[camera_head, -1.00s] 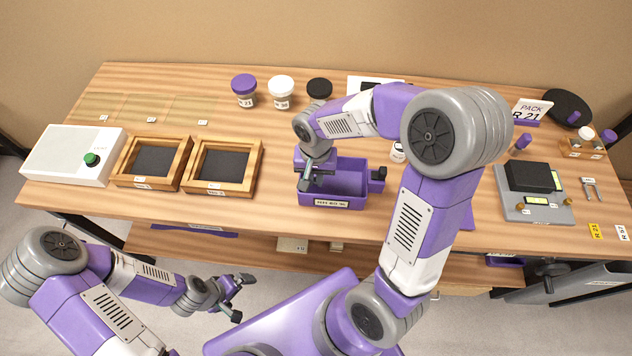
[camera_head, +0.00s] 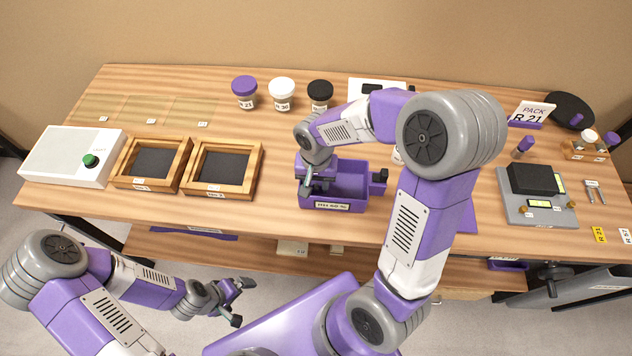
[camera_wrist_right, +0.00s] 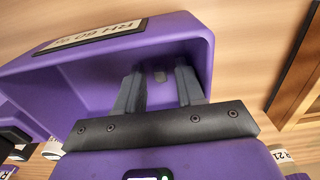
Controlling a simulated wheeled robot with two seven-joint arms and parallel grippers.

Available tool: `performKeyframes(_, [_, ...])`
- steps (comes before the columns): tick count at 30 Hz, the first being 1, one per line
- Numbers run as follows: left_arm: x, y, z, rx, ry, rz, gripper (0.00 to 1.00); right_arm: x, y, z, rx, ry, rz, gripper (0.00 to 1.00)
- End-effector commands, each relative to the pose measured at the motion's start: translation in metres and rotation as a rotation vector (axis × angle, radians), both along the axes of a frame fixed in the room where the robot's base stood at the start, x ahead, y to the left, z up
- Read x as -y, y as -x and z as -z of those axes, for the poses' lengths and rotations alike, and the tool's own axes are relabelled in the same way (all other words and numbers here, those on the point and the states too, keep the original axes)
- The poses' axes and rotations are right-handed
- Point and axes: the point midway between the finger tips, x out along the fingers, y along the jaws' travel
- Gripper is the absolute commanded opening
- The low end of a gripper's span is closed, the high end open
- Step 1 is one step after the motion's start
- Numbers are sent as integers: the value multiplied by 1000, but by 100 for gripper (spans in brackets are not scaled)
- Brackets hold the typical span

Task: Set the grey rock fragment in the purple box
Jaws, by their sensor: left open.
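The purple box (camera_head: 352,203) stands near the front edge of the table, with a label on its front. My right gripper (camera_head: 311,188) points down into the left part of the box. In the right wrist view the purple box (camera_wrist_right: 185,32) surrounds the fingers of my right gripper (camera_wrist_right: 160,82), which are apart with a gap between them. My left gripper (camera_head: 239,302) is open and empty in front of the table.
Two wooden trays (camera_head: 250,187) with dark insides and a white box with a green button (camera_head: 60,160) stand left. Several lidded jars (camera_head: 281,95) stand behind. A grey scale-like device (camera_head: 540,208) is on the right. The table between trays and purple box is clear.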

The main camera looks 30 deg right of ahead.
Motion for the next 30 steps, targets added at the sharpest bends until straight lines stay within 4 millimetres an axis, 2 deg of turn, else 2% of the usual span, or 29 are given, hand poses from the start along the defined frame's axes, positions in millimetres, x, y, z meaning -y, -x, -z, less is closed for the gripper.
performKeyframes(5, [0,0,-8,0,0,0,100,0,-1,-14,4,-1,0,38])
performKeyframes(12, [0,0,-27,0,0,0,100,0,-1,-67,6,-1,0,38])
performKeyframes(18, [0,0,-38,0,0,0,100,0,-1,-105,4,1,0,38])
performKeyframes(24, [0,0,-43,0,0,0,100,0,0,-122,2,-1,0,38])
performKeyframes(30, [0,0,-43,0,0,0,100,0,0,-124,0,0,0,38])
